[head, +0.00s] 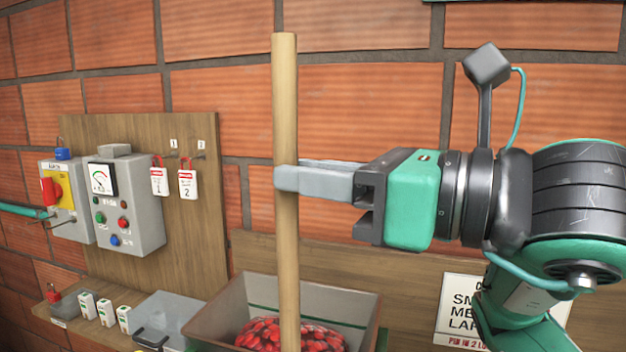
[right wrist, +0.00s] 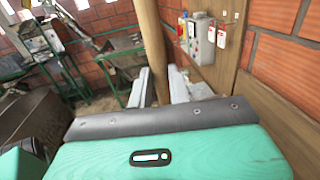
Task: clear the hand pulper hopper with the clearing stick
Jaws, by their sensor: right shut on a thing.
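My right gripper (head: 288,180) is shut on the clearing stick (head: 286,110), a long, pale wooden rod. The stick stands about upright, and its lower part is in front of the grey hopper (head: 228,300). Its lower end is out of the frame, so I cannot tell how deep it reaches. Red coffee cherries (head: 262,332) lie in the hopper. In the right wrist view the stick (right wrist: 147,45) rises between the two grey fingers (right wrist: 155,88). My left gripper is not in view.
A wooden board on the brick wall carries a grey control box (head: 130,205), a switch box with a red handle (head: 52,192) and two hanging tags (head: 187,184). A shelf below holds small boxes (head: 105,312) and a grey lidded case (head: 172,318). A sign (head: 460,305) is at right.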

